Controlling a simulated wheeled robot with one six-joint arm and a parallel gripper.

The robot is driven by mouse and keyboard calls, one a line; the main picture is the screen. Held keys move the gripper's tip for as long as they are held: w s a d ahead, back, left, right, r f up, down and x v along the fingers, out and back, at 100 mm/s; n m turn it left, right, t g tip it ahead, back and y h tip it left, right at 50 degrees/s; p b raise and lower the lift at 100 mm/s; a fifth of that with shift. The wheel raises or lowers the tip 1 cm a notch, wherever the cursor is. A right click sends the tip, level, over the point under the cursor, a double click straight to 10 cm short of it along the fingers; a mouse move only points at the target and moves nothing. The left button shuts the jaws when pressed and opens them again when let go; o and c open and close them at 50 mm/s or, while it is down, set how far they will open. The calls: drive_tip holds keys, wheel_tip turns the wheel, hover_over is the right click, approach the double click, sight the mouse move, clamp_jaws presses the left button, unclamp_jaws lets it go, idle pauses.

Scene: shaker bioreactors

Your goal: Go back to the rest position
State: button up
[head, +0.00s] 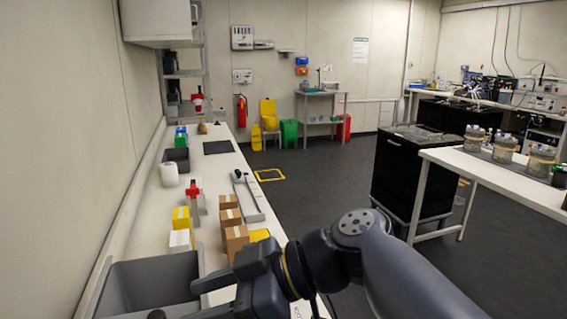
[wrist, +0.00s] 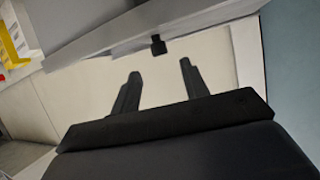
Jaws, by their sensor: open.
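My gripper (wrist: 160,82) is open in the wrist view. Its two dark fingers stand apart with nothing between them, over a pale bench surface. In the head view my gripper shows at the bottom centre, beside the right side of a grey bin (head: 118,290) on the left bench. The bin's grey wall (wrist: 150,30) also appears to cross the top of the wrist view, with a small black knob-like part (wrist: 158,45) on it. I cannot tell how far the fingers are from the bin.
The left bench (head: 222,163) holds several cardboard boxes (head: 236,240), a white container (head: 169,174) and a dark tray (head: 176,160). A right table (head: 480,170) carries several grey-lidded vessels (head: 503,149). A black cabinet (head: 405,178) stands beside it.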

sight(159, 315)
drive_tip(key=x, duration=0.5)
drive_tip(key=shift+a+f, duration=0.15)
drive_tip(key=shift+a, duration=0.2)
drive_tip(key=shift+w+a+p, duration=0.1)
drive_tip(key=shift+a+p, duration=0.1)
drive_tip(key=shift+p, duration=0.1)
drive_tip(key=shift+f, duration=0.1)
